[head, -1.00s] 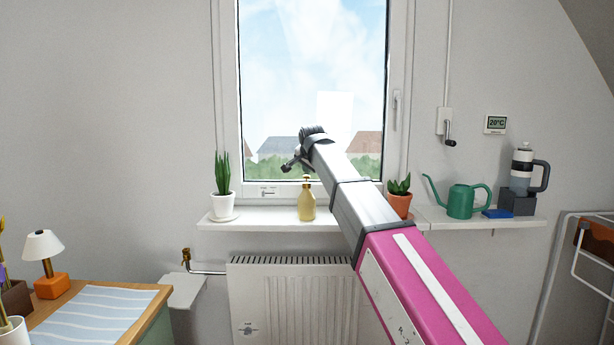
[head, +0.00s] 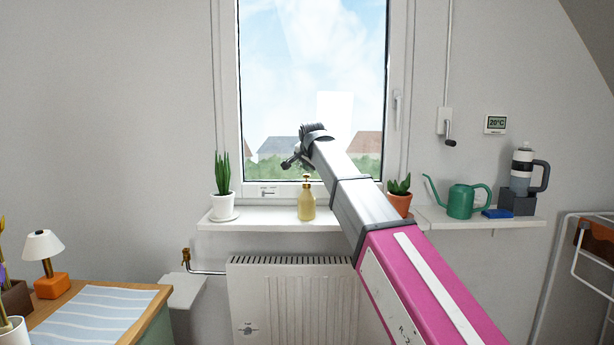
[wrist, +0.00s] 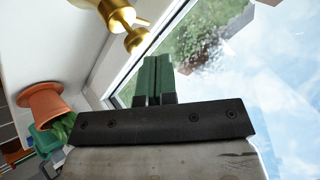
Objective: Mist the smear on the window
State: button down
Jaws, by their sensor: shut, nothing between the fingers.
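A gold spray bottle (head: 306,206) stands upright on the windowsill, below the glass. Its gold pump top (wrist: 118,14) shows at the top of the wrist view. The window glass (head: 275,75) is behind it. In the wrist view a brownish, speckled smear (wrist: 207,54) shows on the glass; in the head view I cannot make it out. My gripper (head: 287,164) is in front of the lower glass, above the bottle. In the wrist view its green fingers (wrist: 153,62) are together and empty, close below the pump top in the picture.
A tall potted plant (head: 222,190) stands left of the bottle. A small terracotta-potted plant (head: 399,196) stands right, partly behind my arm. A green watering can (head: 461,200) and a blue sponge-like block (head: 497,213) sit on the right shelf. A radiator (head: 290,300) is below.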

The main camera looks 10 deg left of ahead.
jog(key=shift+r, duration=0.15)
jog(key=shift+r, duration=2.9)
dwell(0.4)
jog(key=shift+f, duration=3.05)
jog(key=shift+f, duration=0.15)
